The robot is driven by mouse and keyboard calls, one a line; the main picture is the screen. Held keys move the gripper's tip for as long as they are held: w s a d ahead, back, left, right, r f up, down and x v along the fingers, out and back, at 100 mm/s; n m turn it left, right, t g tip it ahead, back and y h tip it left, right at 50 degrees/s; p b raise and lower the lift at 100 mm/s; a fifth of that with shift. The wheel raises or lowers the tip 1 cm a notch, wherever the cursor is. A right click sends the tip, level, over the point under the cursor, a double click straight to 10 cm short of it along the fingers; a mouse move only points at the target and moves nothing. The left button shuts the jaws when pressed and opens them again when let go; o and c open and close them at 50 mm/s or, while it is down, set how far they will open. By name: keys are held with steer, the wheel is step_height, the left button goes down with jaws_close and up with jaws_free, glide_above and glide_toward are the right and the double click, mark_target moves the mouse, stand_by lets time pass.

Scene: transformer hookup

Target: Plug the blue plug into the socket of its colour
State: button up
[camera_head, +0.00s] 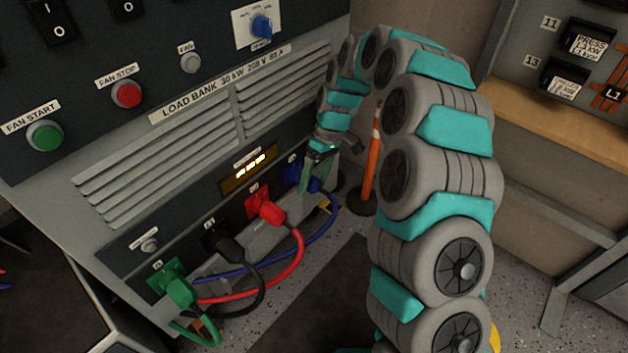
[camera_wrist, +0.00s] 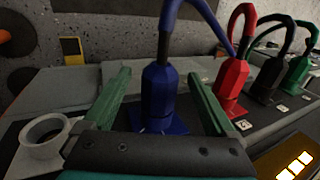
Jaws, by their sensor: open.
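The blue plug (camera_wrist: 160,92) stands between the two green fingers of my gripper (camera_wrist: 158,74) in the wrist view. The fingers are open, with a gap showing on each side of the plug. Its lower end meets the blue socket flange (camera_wrist: 147,130), and it looks straight in the socket; how deep it sits is hidden. In the head view my gripper (camera_head: 315,172) is at the right end of the socket row. The blue socket (camera_head: 291,173) shows just left of it, and the blue plug (camera_head: 318,184) is partly covered by the fingers.
Red (camera_head: 265,207), black (camera_head: 219,244) and green (camera_head: 176,286) plugs sit in the row to the left, their cables looping below. An amber display (camera_head: 249,172) is above the row. An orange post (camera_head: 371,160) stands right of the load bank.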

steer(key=shift+o, duration=0.4)
steer(key=shift+r, duration=0.15)
steer(key=p+v, duration=0.1)
steer(key=v, duration=0.5)
steer(key=shift+w+r, duration=0.2)
steer(key=shift+r, duration=0.1)
stand_by(0.4)
steer(key=shift+d, duration=0.2)
